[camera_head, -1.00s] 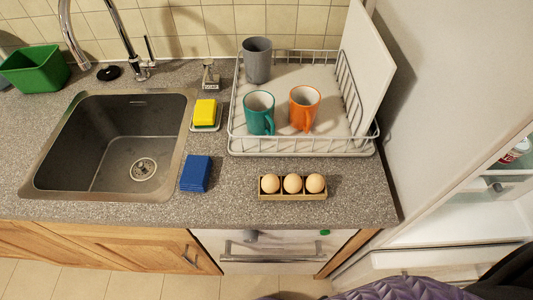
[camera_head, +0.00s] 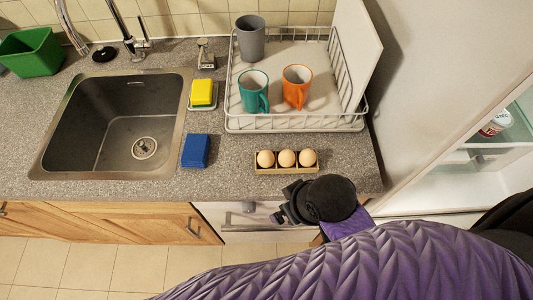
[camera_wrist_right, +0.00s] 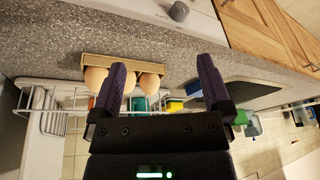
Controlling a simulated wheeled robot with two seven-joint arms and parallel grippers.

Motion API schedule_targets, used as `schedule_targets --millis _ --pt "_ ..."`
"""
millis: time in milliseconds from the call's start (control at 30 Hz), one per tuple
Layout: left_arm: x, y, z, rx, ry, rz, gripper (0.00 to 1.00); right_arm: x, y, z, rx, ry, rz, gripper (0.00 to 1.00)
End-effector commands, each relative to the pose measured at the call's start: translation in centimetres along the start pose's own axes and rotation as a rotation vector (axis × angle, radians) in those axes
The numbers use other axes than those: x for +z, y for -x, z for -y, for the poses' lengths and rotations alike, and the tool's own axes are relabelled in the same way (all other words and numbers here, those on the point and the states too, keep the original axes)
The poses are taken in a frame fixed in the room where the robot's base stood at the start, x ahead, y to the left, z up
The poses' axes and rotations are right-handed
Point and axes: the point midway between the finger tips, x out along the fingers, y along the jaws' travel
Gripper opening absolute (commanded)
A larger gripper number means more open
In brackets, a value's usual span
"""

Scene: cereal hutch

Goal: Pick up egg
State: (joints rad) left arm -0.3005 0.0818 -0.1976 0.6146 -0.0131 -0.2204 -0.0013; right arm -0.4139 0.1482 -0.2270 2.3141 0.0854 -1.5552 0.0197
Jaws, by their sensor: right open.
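Three brown eggs stand in a row in a small wooden holder (camera_head: 286,170) near the front edge of the counter: a left egg (camera_head: 265,158), a middle egg (camera_head: 287,158) and a right egg (camera_head: 307,157). My right gripper (camera_head: 283,214) is in front of the holder, by the counter's front edge, apart from the eggs. In the right wrist view, the gripper (camera_wrist_right: 165,80) has its fingers spread with nothing held between them. One finger partly covers the middle egg (camera_wrist_right: 124,84) there. My left gripper is not in view.
A dish rack (camera_head: 300,127) with teal, orange and grey mugs stands behind the eggs. A blue sponge (camera_head: 196,151), a yellow sponge (camera_head: 202,93) and the sink (camera_head: 115,125) are to the left. An open fridge (camera_head: 470,190) is at right.

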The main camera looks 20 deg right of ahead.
Motion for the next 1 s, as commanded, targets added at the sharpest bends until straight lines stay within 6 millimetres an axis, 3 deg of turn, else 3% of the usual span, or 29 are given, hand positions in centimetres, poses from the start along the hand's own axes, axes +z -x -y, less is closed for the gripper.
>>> schedule_targets --millis 33,200,400,533,733,800,1000 --pt "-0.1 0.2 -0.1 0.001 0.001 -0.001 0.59 -1.7 0.5 1.0 -0.034 0.044 -0.014 0.99" --pt "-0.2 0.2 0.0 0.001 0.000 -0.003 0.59 -5.3 0.2 4.1 -0.129 0.196 0.004 0.99" --pt "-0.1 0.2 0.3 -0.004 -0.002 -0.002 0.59 -8.9 -0.6 5.6 -0.143 0.394 0.093 0.99" --pt "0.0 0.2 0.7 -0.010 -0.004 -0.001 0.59 -11.7 -0.6 4.0 -0.059 0.504 0.204 0.99" --pt "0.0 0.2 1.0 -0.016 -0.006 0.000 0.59 -15.2 0.8 -0.8 0.113 0.525 0.355 0.99" --pt "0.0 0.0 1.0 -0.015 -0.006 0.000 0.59 -15.4 0.7 -1.6 0.134 0.519 0.373 0.99" --pt "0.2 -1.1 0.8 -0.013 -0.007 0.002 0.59 -14.2 -2.8 -2.5 0.137 0.516 0.379 0.99"
